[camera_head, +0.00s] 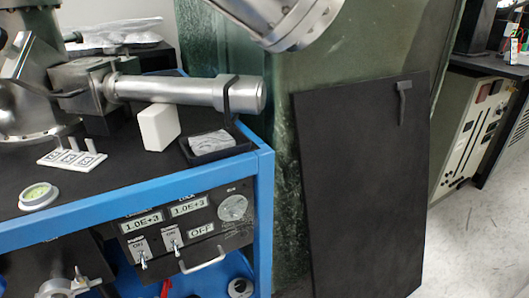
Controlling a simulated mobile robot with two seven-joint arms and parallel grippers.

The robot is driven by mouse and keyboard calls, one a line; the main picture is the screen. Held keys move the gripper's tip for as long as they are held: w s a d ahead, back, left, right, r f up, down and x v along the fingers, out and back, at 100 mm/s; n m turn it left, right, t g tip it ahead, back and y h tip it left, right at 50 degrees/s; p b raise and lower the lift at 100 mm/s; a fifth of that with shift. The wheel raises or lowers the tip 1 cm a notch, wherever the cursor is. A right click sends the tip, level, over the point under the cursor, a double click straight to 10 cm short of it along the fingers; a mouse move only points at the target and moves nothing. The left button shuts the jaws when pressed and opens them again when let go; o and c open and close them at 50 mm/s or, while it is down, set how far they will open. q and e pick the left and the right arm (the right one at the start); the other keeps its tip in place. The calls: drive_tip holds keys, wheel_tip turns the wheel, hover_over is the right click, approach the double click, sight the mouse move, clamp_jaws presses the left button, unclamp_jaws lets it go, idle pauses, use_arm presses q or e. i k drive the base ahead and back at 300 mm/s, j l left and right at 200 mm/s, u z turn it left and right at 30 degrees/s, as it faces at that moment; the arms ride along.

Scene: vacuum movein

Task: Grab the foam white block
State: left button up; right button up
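The white foam block (159,127) stands upright on the dark top of the blue-framed bench, under a horizontal metal cylinder. Its front and side faces show, and its top edge lies close below the cylinder; I cannot tell whether they touch. Neither of my grippers shows in the head view, so nothing is seen holding the block.
A metal cylinder (185,92) runs above the block. A black tray (190,160) with a silvery piece (212,141) sits right of it. A white labelled plate (72,160) and a round gauge (38,196) lie left. The blue frame (264,190) edges the bench; a dark panel (360,200) stands right.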

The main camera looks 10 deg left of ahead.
sight(160, 123)
drive_tip(key=k+l, duration=0.25)
drive_tip(key=k, duration=0.2)
drive_tip(key=k+l, duration=0.2)
drive_tip(key=k, duration=0.25)
drive_tip(key=k+l, duration=0.25)
drive_tip(key=k, duration=0.2)
